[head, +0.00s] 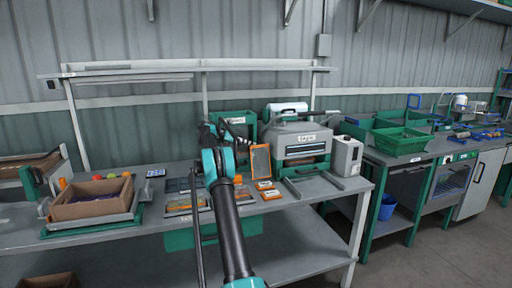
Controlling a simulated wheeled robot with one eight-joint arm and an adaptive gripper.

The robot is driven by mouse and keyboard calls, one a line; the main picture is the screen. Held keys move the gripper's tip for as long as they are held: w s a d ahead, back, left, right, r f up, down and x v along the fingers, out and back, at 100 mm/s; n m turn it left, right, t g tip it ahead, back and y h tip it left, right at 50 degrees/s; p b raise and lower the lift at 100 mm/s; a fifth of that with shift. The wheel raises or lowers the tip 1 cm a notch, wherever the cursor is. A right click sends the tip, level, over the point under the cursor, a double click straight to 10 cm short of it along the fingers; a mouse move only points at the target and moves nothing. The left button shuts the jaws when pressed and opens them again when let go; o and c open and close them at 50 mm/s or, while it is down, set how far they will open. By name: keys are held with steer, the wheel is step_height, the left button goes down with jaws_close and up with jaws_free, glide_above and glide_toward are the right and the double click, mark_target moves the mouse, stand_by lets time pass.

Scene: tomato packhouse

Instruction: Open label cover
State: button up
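The grey and teal label machine (302,145) stands on the bench right of my arm. Its top cover (298,127) looks down, with a dark handle bar (290,113) above it and a small white label on its front. A dark slot crosses its front. My arm rises from the bottom of the head view and bends at the teal joint. My gripper (234,134) seems to be beyond that joint, left of the machine and apart from its cover. It is small and dark, and its fingers cannot be made out.
An orange-framed panel (260,160) stands upright left of the machine, with small orange items before it. A white-grey box (346,155) stands at its right. A cardboard box (92,198) sits at the left. Green crates (400,140) stand on the right bench. The bench's front right is clear.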

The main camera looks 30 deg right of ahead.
steer(key=v, duration=0.7)
steer(key=shift+a, duration=0.3)
steer(key=shift+w+r, duration=0.1)
